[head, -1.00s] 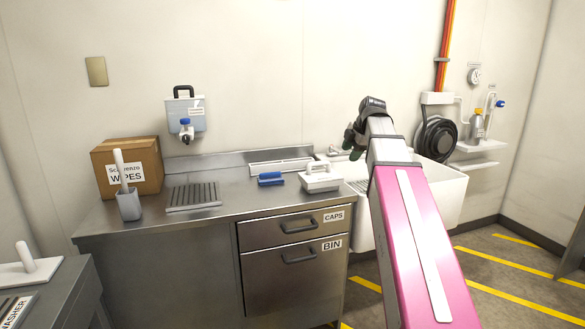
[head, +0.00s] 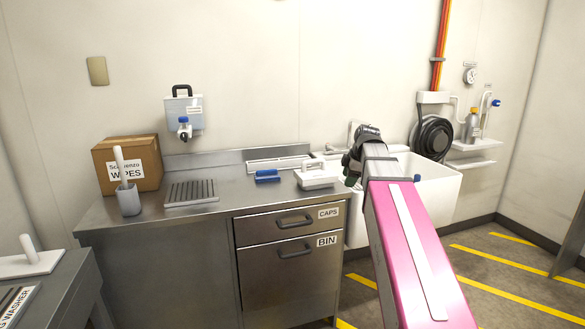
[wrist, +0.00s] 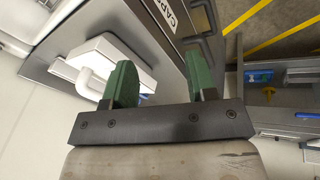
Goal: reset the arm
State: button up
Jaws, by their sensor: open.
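My arm with its pink link reaches forward at the right of the head view. My gripper (wrist: 160,85) shows in the wrist view as two green fingers, apart, with nothing between them. In the head view the gripper end is dark and mostly hidden behind my own wrist. A white handled block (head: 317,177) stands on the steel counter (head: 240,207), just left of my gripper. The same white block (wrist: 88,62) lies left of and partly behind the left finger in the wrist view, and I cannot tell how far below it is.
A blue block (head: 267,176), a grey drain grid (head: 191,193), a brush cup (head: 129,201) and a wipes box (head: 145,155) are on the counter. A white sink (head: 430,195) is at the right. Drawers (head: 288,225) below are shut. Floor at right is clear.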

jog(key=s+f+m+g+h, duration=0.1)
jog(key=s+f+m, duration=0.5)
jog(key=f, duration=0.5)
jog(key=s+a+f+m+g, duration=0.1)
jog(key=s+f+m, duration=0.4)
jog(key=f, duration=0.7)
jog(key=s+f+m+g+h, duration=0.1)
jog(key=s+f+m, duration=0.5)
jog(key=f, duration=0.5)
jog(key=shift+s+a+f+m+h, duration=0.25)
jog(key=shift+s+a+m+h, duration=0.1)
jog(key=shift+s, duration=0.45)
